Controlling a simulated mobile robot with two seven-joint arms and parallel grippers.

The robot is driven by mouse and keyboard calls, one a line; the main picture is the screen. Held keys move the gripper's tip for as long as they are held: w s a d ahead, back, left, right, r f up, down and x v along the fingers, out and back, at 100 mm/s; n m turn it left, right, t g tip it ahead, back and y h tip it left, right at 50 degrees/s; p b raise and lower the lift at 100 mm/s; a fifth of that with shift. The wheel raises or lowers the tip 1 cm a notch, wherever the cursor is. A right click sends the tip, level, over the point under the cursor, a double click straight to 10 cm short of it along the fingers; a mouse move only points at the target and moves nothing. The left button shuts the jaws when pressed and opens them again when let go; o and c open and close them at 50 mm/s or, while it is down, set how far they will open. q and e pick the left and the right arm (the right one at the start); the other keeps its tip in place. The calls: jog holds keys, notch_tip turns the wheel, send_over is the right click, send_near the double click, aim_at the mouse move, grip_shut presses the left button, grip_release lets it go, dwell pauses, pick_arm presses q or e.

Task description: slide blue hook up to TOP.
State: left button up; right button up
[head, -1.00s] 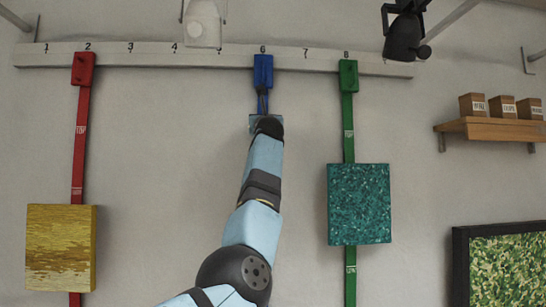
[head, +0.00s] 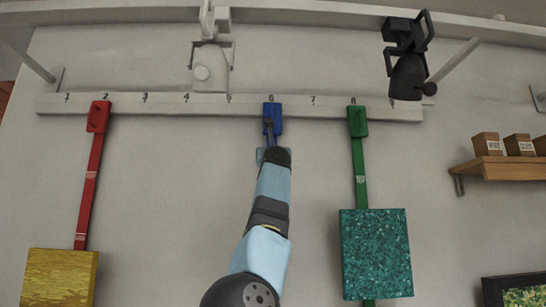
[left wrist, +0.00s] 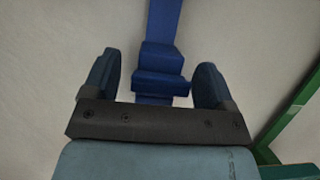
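The blue hanger (head: 272,115) sits on the white rail at number 6. My left arm reaches up the wall, and my left gripper (head: 273,153) is just below the hanger, hiding the strap beneath. In the left wrist view a blue stepped block (left wrist: 160,68), apparently the blue hook, lies between the two fingers of the left gripper (left wrist: 157,62). The fingers are open, with a gap on each side of the block. No TOP mark for blue is visible. My right gripper is not in view.
The white rail (head: 340,108) carries numbers. A red strap (head: 88,185) holds a yellow picture (head: 60,277) at left. A green strap (head: 359,160) holds a teal picture (head: 376,253) at right. A white lamp (head: 210,68) and a black lamp (head: 407,70) hang above. A shelf (head: 510,168) is at right.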

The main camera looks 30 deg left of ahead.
pick_arm(q)
jog(key=shift+s+d+f+b, duration=0.2)
jog(key=shift+s+f+b, duration=0.15)
jog(key=shift+b, duration=0.2)
jog(key=b+v, duration=0.8)
jog(key=v, duration=0.4)
jog(key=shift+s+d, duration=0.25)
jog(key=shift+s, duration=0.1)
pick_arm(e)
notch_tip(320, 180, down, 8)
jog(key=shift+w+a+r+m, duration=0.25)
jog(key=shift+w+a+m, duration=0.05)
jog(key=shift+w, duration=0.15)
